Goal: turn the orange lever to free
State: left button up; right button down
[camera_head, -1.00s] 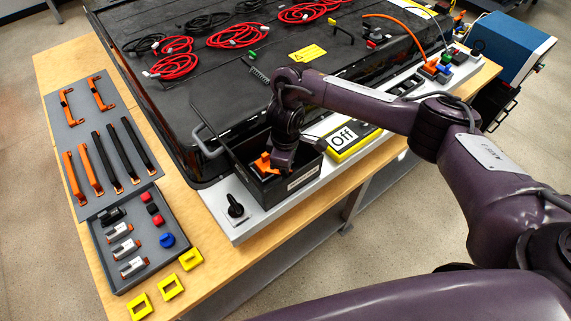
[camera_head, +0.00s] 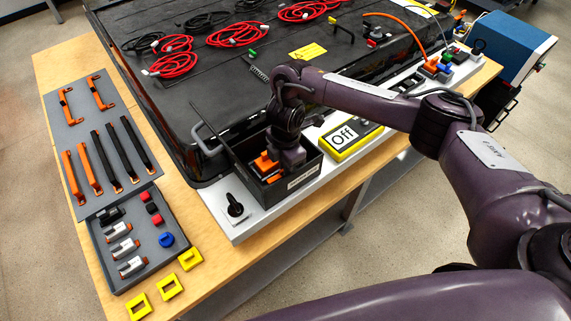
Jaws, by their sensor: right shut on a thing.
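The orange lever (camera_head: 265,163) is inside a dark open-topped box (camera_head: 296,187) at the front edge of the battery pack. My right gripper reaches down into this box from above and is shut on the orange lever; its fingertips (camera_head: 272,169) are largely hidden by the gripper body and the box walls. Only part of the lever shows, at the left of the gripper, so its exact angle is hard to tell. My left gripper is not in view.
A black rotary knob (camera_head: 235,207) and a yellow "Off" meter (camera_head: 345,138) flank the box. A grey tray of small parts (camera_head: 137,243) and yellow frames (camera_head: 170,287) lie at the left.

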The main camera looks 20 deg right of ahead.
jog(key=shift+n, duration=0.6)
jog(key=c, duration=1.5)
grip_release()
jog(key=shift+r, duration=0.1)
jog(key=shift+w+r, duration=0.1)
jog(key=shift+r, duration=0.3)
notch_tip(320, 180, up, 7)
jog(key=shift+f+p, duration=0.1)
jog(key=shift+p, duration=0.4)
